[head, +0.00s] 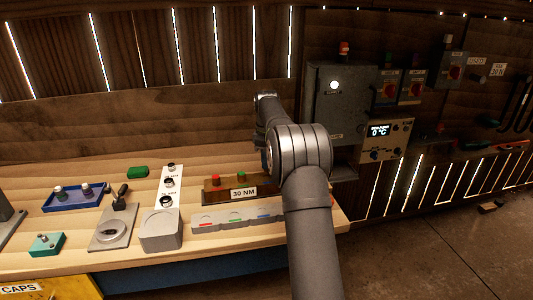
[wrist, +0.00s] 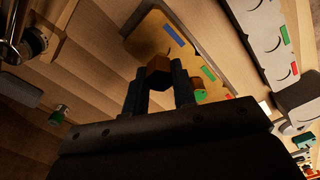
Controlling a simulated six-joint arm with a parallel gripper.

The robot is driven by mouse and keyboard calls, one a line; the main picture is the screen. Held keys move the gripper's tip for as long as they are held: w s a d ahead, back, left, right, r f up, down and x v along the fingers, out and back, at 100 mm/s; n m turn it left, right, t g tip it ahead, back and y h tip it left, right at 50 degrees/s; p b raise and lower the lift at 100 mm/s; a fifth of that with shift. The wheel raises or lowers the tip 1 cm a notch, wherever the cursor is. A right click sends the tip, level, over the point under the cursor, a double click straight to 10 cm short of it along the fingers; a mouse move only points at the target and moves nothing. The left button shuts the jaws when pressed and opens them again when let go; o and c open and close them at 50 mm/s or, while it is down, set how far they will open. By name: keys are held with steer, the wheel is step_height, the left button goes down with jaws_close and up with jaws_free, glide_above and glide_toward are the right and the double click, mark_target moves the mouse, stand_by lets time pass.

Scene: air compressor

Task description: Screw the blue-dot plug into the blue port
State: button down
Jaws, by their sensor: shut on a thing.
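In the wrist view, my gripper (wrist: 160,82) is shut on a brown, block-like plug (wrist: 158,70) between its fingertips. No blue dot shows on the side I see. Beyond it lies a tan block (wrist: 150,35) with blue, green and red marks. The blue mark (wrist: 174,36) is past the plug, up and right; the blue port itself is not clear. The plug appears apart from the mark, but the gap is hard to judge. In the head view, the brown block (head: 211,194) carries a red and a green top piece. My arm hides its right end, and my gripper's fingertips are hidden.
A grey tray (head: 205,228) with red, green and blue marks lies in front of the block. A white strip with dark knobs (head: 169,185), a grey box (head: 160,232) and a blue tray (head: 73,208) stand left. A grey cabinet (head: 335,105) stands behind my arm.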

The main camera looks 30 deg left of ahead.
steer(key=shift+f, duration=0.9)
steer(key=shift+f, duration=1.05)
stand_by(0.7)
steer(key=c, duration=1.1)
jaws_free()
step_height(320, 180, up, 17)
steer(key=shift+r, duration=0.2)
steer(key=shift+c, duration=0.5)
step_height(320, 180, down, 17)
steer(key=shift+f, duration=0.2)
